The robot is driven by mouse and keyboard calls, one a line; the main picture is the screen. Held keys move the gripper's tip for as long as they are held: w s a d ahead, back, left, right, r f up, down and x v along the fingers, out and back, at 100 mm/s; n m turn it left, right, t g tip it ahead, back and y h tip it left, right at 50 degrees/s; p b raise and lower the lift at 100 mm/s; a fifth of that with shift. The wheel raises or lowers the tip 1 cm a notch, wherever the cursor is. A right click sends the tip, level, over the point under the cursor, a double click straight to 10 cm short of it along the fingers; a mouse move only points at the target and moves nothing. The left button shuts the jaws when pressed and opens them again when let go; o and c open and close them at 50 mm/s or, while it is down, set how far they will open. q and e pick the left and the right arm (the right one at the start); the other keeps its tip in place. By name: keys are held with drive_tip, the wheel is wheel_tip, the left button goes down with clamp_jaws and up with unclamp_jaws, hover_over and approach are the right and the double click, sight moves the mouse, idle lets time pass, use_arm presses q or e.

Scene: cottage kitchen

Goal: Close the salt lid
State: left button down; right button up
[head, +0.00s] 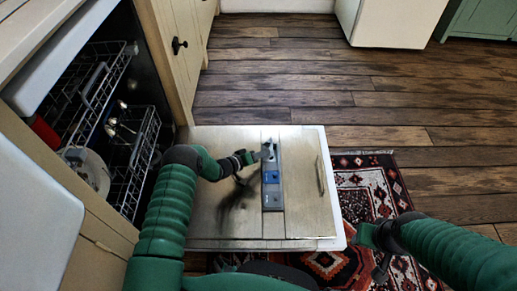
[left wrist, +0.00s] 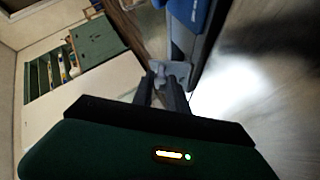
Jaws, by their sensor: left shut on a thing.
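The dishwasher door (head: 225,215) lies open and flat, with a long grey dispenser panel (head: 272,199) set in its inner face. The panel carries a blue part (head: 271,177), which also shows in the left wrist view (left wrist: 190,12). My left gripper (head: 264,155) is at the far end of the panel. In the left wrist view its fingers (left wrist: 165,80) are shut on a small light-grey piece, apparently the salt lid (left wrist: 176,70). The fingers partly hide this piece, and its hinge is unclear. My right gripper (head: 374,252) is open and empty over the rug, right of the door.
The dishwasher racks (head: 112,135) are at the left, holding dishes. A handle-like bar (head: 320,175) lies near the door's right edge. A patterned rug (head: 385,185) lies beyond that edge. The wooden floor (head: 290,80) behind the door is clear.

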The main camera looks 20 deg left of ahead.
use_arm(q)
drive_tip(key=y+p, duration=0.1)
drive_tip(key=d+m+g+y+p, duration=0.1)
drive_tip(key=shift+w+d+r+p, duration=0.15)
drive_tip(key=shift+d+p, duration=0.15)
drive_tip(key=shift+w+d+f+m+g+y+p, duration=0.15)
drive_tip(key=shift+d+m+g+y+p, duration=0.2)
drive_tip(key=shift+y, duration=0.2)
drive_tip(key=shift+w+d+f+m+g+y+p, duration=0.15)
drive_tip(key=shift+d+m+g+y+p, duration=0.15)
drive_tip(key=shift+y, duration=0.25)
drive_tip(key=shift+d+f+m+g+y, duration=0.4)
drive_tip(key=shift+d+y, duration=0.2)
drive_tip(key=shift+y, duration=0.3)
drive_tip(key=shift+w+d+f+m+g+y+b, duration=0.15)
drive_tip(key=shift+d+f+m+g+y+b, duration=0.2)
drive_tip(key=shift+y+b, duration=0.45)
drive_tip(key=shift+f, duration=0.1)
drive_tip(key=c, duration=1.3)
unclamp_jaws()
drive_tip(key=shift+w, duration=0.1)
